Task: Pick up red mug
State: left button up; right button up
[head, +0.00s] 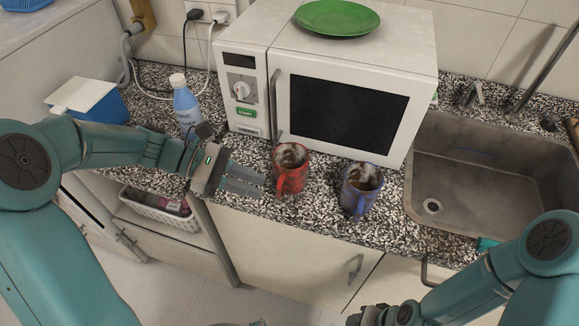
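The red mug (291,179) stands upright on the speckled counter, in front of the microwave, with its handle toward the front. Its inside has dark and pale patches. My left gripper (263,186) is just left of the mug, with its fingers pointing right at it. The fingers look apart, with nothing between them, and a small gap seems to separate them from the mug. My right gripper (372,317) is low at the bottom edge, away from the mug and partly cut off, so its fingers cannot be made out.
A blue mug (359,197) stands close to the right of the red one. The white microwave (375,45), with a green plate (337,17) on top, is behind. A blue bottle (186,103) stands behind my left arm. A sink (480,170) is at the right.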

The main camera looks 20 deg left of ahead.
aim_at(288, 176)
pick_arm(q)
jog(key=x, duration=0.8)
jog(key=shift+w+d+f, duration=0.1)
jog(key=shift+d+f, duration=0.05)
jog(key=shift+d, duration=0.05)
grip_shut()
